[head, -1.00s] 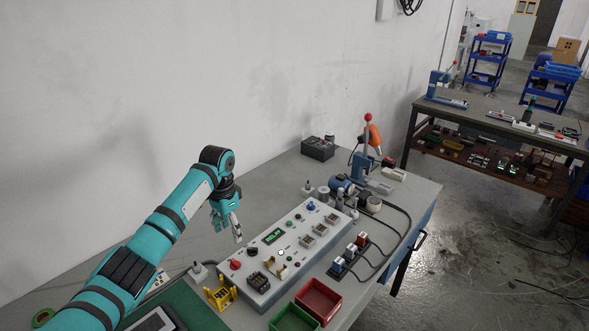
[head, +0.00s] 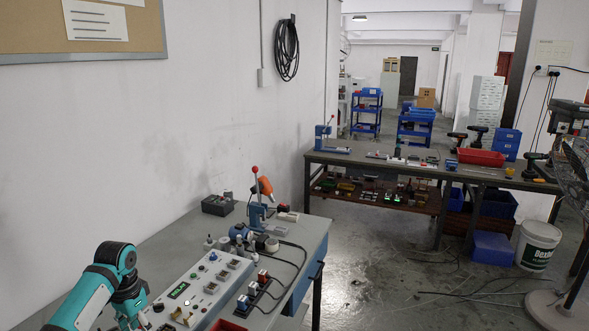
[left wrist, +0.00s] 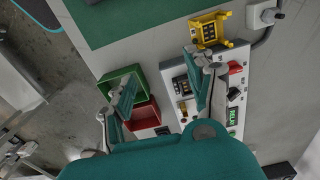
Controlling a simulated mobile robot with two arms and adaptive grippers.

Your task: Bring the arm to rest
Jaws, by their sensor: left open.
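My left arm (head: 85,300) enters from the lower left in the head view, bent at the teal joint. My left gripper (head: 138,322) points down near the left end of the white control panel (head: 205,277), partly cut off by the bottom edge. In the left wrist view my left gripper (left wrist: 162,80) has its two fingers spread apart with nothing between them. Below it lie the panel (left wrist: 215,110) with a lit green display, a yellow fixture (left wrist: 208,32), a green bin (left wrist: 130,72) and a red bin (left wrist: 145,114). My right gripper is in neither current view.
On the bench, a blue lever press (head: 257,213) and a dark box (head: 218,205) stand beyond the panel. Cables run along the bench's right side. A second workbench (head: 420,168) with tools stands farther back. A wall rises on the left; open floor lies to the right.

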